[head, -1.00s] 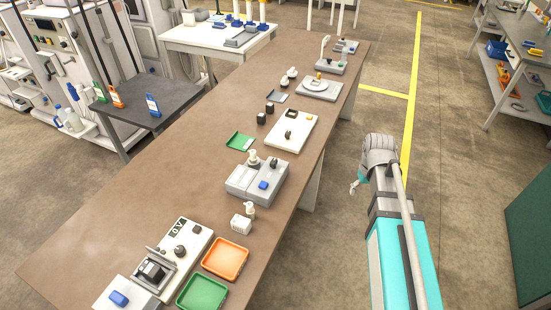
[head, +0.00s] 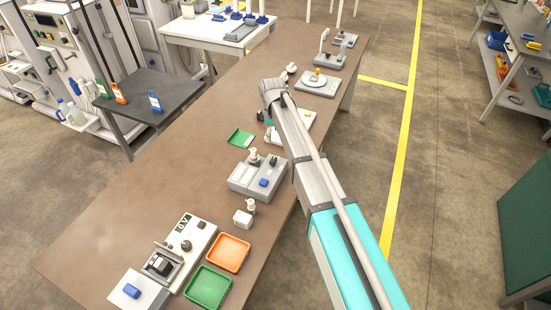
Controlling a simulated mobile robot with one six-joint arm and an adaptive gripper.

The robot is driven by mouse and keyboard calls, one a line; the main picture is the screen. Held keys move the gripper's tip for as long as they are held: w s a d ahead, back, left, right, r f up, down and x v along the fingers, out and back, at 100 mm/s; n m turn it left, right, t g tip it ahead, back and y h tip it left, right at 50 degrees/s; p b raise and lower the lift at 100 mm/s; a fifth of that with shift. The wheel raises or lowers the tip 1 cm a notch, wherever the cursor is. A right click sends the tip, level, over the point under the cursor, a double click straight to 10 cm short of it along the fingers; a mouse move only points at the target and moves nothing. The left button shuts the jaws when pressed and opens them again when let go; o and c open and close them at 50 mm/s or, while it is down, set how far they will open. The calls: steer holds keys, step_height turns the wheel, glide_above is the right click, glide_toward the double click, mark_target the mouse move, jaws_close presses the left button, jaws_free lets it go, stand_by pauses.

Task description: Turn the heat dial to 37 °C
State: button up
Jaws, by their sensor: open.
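Several devices with dark knobs stand on the long brown table (head: 130,190), and no temperature marks are legible. A white panel (head: 303,122) lies mid-table, mostly covered by my arm, and its knob is hidden. A grey box (head: 240,182) nearer me carries a dark knob and a blue button. A white panel (head: 208,232) in front has a dark round knob (head: 186,246). My gripper (head: 269,123) shows only as a small teal bit over the left part of the mid-table panel. It is open, with its fingertips mostly hidden behind my arm.
An orange tray (head: 228,268) and a green tray (head: 190,288) lie at the near end. The table's left side is clear.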

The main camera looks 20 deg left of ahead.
mark_target(273, 159)
steer(key=shift+f, duration=0.2)
stand_by(0.3)
step_height(273, 159, down, 13)
steer(key=b, duration=1.3)
steer(key=shift+f+b, duration=0.2)
steer(key=shift+b, duration=0.2)
